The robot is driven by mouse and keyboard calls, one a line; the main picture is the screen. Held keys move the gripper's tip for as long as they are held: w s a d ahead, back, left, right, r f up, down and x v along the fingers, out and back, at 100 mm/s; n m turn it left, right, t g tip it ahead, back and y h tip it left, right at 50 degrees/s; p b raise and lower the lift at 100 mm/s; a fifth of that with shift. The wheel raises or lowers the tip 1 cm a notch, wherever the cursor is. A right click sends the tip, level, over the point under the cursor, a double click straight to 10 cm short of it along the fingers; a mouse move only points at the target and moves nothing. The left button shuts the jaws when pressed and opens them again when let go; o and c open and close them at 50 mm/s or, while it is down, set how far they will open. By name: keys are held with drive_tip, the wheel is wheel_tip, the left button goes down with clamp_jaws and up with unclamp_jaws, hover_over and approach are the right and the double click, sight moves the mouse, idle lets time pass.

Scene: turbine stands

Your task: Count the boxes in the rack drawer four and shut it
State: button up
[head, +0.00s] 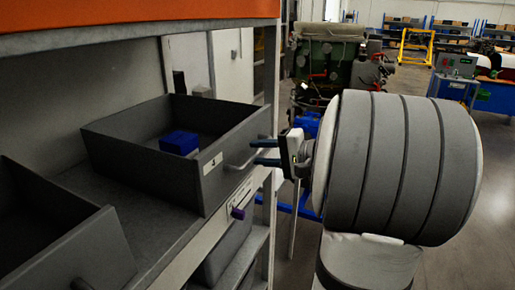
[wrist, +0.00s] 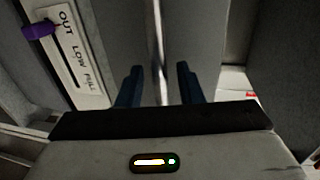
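A grey drawer (head: 130,157) stands pulled out on the rack shelf, with a small white label (head: 212,163) on its front whose mark is too small to read surely. One blue box (head: 180,142) shows inside; the near corner behind the front wall is hidden. A metal bar handle (head: 242,162) is on the drawer front. My gripper (head: 256,152) is open and empty, its two dark blue fingers at the handle. In the wrist view the handle bar (wrist: 158,45) runs between the spread fingers (wrist: 159,85), with gaps on both sides.
A second open drawer (head: 75,255) is at lower left, its inside dark. A strip marked OUT, LOW, FULL (wrist: 72,52) with a purple slider (wrist: 40,31) is on the shelf edge. A rack post (head: 271,100) stands close to my fingers. Floor is clear at right.

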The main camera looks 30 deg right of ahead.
drive_tip(key=shift+w+a+f, duration=0.15)
drive_tip(key=shift+w+a, duration=0.3)
drive_tip(key=shift+w, duration=0.1)
drive_tip(key=shift+c, duration=0.5)
clamp_jaws()
